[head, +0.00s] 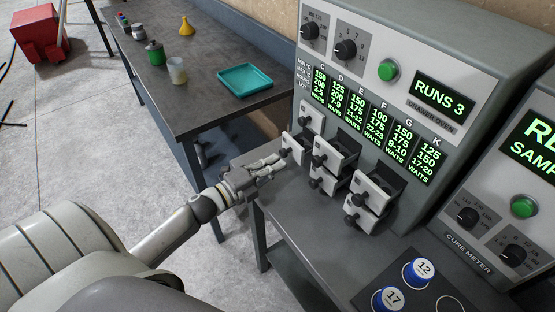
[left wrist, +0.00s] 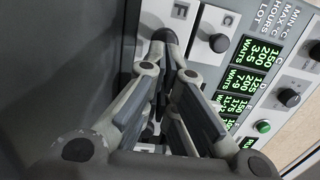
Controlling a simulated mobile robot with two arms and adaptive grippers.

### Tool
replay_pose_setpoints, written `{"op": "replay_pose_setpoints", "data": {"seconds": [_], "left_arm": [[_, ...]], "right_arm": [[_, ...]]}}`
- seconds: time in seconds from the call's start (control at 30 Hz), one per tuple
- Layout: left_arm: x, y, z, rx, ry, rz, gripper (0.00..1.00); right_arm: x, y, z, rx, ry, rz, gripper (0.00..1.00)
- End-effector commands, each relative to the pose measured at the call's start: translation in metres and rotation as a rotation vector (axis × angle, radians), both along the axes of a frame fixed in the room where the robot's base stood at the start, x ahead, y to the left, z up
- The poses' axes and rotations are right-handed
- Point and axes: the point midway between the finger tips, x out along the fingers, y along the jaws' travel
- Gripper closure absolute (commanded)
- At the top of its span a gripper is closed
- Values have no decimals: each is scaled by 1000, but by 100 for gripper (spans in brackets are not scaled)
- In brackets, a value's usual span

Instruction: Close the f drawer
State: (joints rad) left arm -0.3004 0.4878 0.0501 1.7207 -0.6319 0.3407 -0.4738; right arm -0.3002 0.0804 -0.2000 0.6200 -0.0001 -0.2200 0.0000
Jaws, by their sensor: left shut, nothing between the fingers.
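The drawer oven (head: 440,113) has two rows of small white-fronted drawers with dark knobs, below its green displays. I cannot read the drawer letters surely in the head view, so I cannot tell for certain which is f. The lower left drawer (head: 296,147) stands out from the oven. My left gripper (head: 281,160) is shut and empty, its fingertips close at the front of that drawer; I cannot tell whether they touch. In the left wrist view the fingers hide part of the drawers, and a white front (left wrist: 213,32) shows beside them. My right gripper is out of view.
Other drawers stand open, including a middle upper one (head: 337,148) and a right upper one (head: 373,189). A cure meter (head: 470,240) stands right of the oven. Blue-lidded pots (head: 421,270) are at the front. A dark table (head: 190,95) with a teal tray (head: 245,80) is behind.

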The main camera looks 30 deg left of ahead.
Motion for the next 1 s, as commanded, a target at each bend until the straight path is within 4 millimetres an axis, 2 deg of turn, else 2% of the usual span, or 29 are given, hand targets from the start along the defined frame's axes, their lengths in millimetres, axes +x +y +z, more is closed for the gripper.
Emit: {"op": "replay_pose_setpoints", "data": {"seconds": [0.17, 0.63, 1.0], "left_arm": [[10, -4, 1, 0, 0, 0, 100], [15, -6, 0, 0, -1, -1, 100], [65, -26, 0, -1, -3, -1, 100]], "right_arm": [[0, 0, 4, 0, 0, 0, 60], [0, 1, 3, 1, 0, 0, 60], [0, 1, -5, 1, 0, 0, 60]]}}
